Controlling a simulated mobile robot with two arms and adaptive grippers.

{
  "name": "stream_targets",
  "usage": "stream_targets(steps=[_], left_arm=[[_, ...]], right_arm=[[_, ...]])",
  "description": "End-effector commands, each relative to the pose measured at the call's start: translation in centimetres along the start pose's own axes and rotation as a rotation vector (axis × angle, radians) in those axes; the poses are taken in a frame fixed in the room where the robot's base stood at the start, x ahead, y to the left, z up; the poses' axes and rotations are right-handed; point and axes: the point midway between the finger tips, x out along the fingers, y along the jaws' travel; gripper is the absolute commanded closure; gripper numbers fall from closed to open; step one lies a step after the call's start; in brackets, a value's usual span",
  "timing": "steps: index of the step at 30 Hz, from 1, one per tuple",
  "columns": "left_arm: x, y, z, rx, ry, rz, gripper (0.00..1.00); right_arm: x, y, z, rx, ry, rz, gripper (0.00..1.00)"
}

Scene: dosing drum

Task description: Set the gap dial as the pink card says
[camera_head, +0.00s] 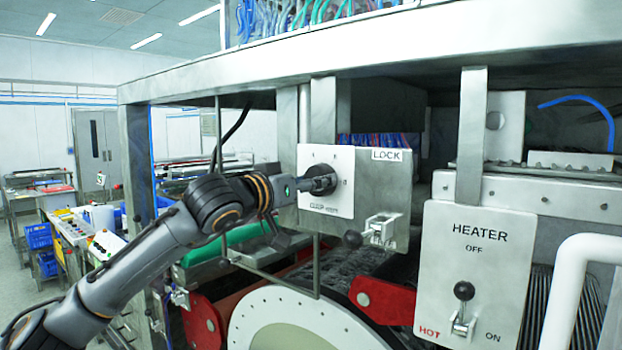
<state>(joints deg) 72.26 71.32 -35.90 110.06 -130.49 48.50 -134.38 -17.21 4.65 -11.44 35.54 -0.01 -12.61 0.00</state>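The gap dial's white plate (338,201) is fixed to a metal panel under the machine's top beam. It has small dots and printing along its bottom edge that is too small to read surely. My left gripper (322,182) reaches in from the left, with its fingers at the dark knob in the middle of the plate. The fingers and knob overlap, so I cannot tell whether they are closed on it. The dial's setting is hidden by the gripper. I see no pink card. My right gripper is not in view.
A LOCK label (387,155) and a black-knobbed lock lever (352,239) are right of the dial. A HEATER panel (477,270) with a lever stands further right, beside a white handle (572,290). Red brackets (383,299) and a pale drum (300,322) lie below.

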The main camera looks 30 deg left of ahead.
Motion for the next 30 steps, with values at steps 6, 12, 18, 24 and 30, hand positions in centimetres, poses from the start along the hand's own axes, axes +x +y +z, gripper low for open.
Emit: stream_targets(steps=[6,12,18,24,30], left_arm=[[0.07,-0.04,0.27,0.105,-0.008,-0.002,0.71],[0.08,-0.04,0.36,0.153,-0.009,-0.002,0.71],[0.08,-0.04,0.40,0.168,-0.009,-0.001,0.71],[0.08,-0.03,0.42,0.168,-0.009,-0.001,0.71],[0.08,-0.02,0.37,0.167,-0.008,-0.001,0.17]], right_arm=[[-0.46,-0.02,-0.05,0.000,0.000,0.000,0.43],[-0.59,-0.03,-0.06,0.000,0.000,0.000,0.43],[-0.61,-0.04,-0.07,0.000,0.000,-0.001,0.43],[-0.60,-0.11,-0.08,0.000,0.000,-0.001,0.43],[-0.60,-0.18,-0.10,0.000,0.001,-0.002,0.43]])
